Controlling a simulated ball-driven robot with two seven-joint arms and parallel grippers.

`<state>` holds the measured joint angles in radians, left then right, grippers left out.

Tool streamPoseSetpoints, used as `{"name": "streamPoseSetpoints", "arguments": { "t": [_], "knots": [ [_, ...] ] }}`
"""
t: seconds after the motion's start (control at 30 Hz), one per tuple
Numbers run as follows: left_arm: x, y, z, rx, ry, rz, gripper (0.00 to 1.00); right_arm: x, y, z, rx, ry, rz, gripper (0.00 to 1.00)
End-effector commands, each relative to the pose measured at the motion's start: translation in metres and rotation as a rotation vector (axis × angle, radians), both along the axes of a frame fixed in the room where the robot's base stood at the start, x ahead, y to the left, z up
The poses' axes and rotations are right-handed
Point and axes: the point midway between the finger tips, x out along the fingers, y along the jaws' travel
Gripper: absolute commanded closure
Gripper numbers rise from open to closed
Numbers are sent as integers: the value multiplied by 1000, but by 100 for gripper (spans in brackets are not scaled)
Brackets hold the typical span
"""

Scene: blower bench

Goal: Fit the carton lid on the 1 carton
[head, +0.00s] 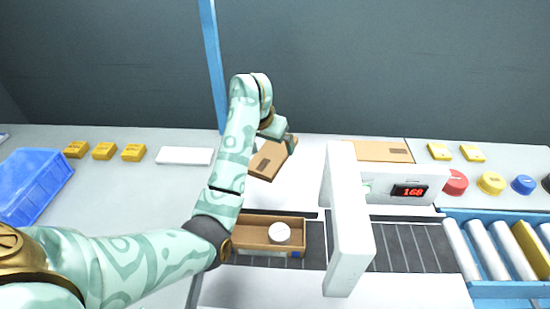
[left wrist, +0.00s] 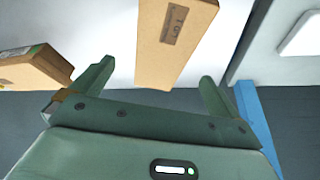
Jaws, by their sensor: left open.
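The open brown carton (head: 241,228) sits on the dark conveyor with a round white item (head: 280,232) inside. A brown lid piece (head: 268,163) with a printed label lies behind it, turned at an angle; it also shows in the left wrist view (left wrist: 172,45). My left gripper (head: 280,132) is at the far end of this piece, fingers apart. In the left wrist view the gripper (left wrist: 156,72) has the piece's near end in line with the gap between its fingers, with no clear contact. My right gripper is not in view.
A white arch (head: 346,220) stands over the conveyor, right of the carton. Another flat brown carton piece (head: 383,151) lies behind it, beside a display (head: 410,191). A blue post (head: 213,60) rises near my left gripper. A blue bin (head: 32,185) is at far left.

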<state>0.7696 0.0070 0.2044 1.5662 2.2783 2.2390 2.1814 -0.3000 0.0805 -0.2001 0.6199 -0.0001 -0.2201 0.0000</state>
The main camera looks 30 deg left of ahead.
Motion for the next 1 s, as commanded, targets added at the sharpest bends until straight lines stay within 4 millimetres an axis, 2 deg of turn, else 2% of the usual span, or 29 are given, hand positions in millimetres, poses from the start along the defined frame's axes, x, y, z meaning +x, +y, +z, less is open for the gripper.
{"name": "streamPoseSetpoints", "arguments": {
  "t": [0.13, 0.3, 0.4, 0.67, 0.7, 0.87, 1.0],
  "knots": [
    [5, 1, -12, 1, 1, -1, 0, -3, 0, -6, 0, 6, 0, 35],
    [18, 5, -40, 4, 4, -2, 0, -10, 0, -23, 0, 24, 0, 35],
    [23, 5, -50, 2, 2, -1, 0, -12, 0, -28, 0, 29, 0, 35],
    [25, 4, -50, 1, -3, -2, 0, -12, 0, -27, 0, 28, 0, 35],
    [25, 4, -50, 1, -3, -2, 3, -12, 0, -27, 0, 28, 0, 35],
    [25, 4, -50, 1, -3, -2, 47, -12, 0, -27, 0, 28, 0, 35],
    [25, 4, -50, 1, -3, -2, 52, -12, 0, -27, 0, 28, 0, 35]
  ]
}}
